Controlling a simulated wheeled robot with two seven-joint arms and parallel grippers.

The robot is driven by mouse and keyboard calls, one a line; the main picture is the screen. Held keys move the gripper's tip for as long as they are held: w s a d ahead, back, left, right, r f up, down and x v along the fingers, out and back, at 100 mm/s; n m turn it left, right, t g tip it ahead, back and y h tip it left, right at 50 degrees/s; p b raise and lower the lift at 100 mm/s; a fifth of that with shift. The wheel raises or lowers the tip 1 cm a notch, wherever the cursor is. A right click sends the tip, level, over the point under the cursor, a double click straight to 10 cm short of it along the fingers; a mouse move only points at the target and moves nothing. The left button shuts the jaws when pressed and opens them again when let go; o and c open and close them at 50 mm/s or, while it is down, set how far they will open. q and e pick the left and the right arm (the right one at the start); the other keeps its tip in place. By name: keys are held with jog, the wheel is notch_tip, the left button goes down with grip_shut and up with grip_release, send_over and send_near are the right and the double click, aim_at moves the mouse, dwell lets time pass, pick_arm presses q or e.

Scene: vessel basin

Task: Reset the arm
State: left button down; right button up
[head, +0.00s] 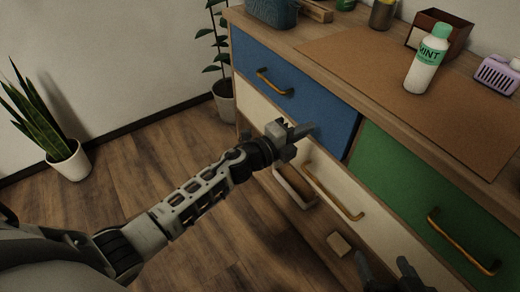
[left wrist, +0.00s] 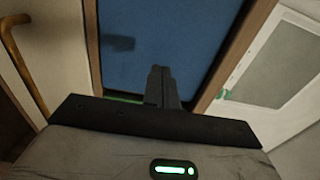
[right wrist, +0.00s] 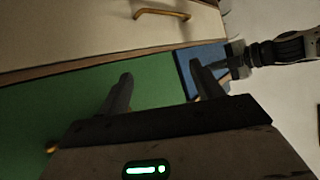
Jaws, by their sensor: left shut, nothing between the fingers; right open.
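My left gripper (head: 303,131) is shut and empty in the head view, in front of the dresser near the lower edge of the blue drawer. Its closed fingers also show in the left wrist view (left wrist: 160,75), with the blue drawer front beyond them. My right gripper (head: 385,262) is at the bottom of the head view, in front of the dresser's lower right part. In the right wrist view its two fingers (right wrist: 158,85) are spread apart with nothing between them, and the green drawer front is beyond.
The dresser has a blue drawer (head: 296,92), a green drawer (head: 420,195) and cream drawers with bar handles. On top stand a mint bottle (head: 427,62), a brown box (head: 457,28) and a purple basket (head: 497,74). Potted plants (head: 69,160) stand on the otherwise clear wooden floor at left.

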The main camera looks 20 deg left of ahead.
pick_arm(q)
jog(key=s+a+r+n+t+y+p, duration=0.15)
jog(key=s+a+n+y+p, duration=0.35)
jog(key=s+n, duration=0.55)
jog(key=s+f+n+g+y+p, duration=0.1)
jog(key=s+n+g+p, duration=0.2)
jog(key=s+n, duration=0.9)
jog(key=s+g, duration=0.2)
jog(key=shift+s+y, duration=0.3)
pick_arm(e)
jog(key=r, duration=0.2)
jog(key=r+g, duration=0.1)
jog(key=shift+s+d+h, duration=0.15)
jog(key=shift+d+h, duration=0.15)
pick_arm(q)
jog(key=shift+d+g, duration=0.1)
jog(key=shift+g, duration=0.15)
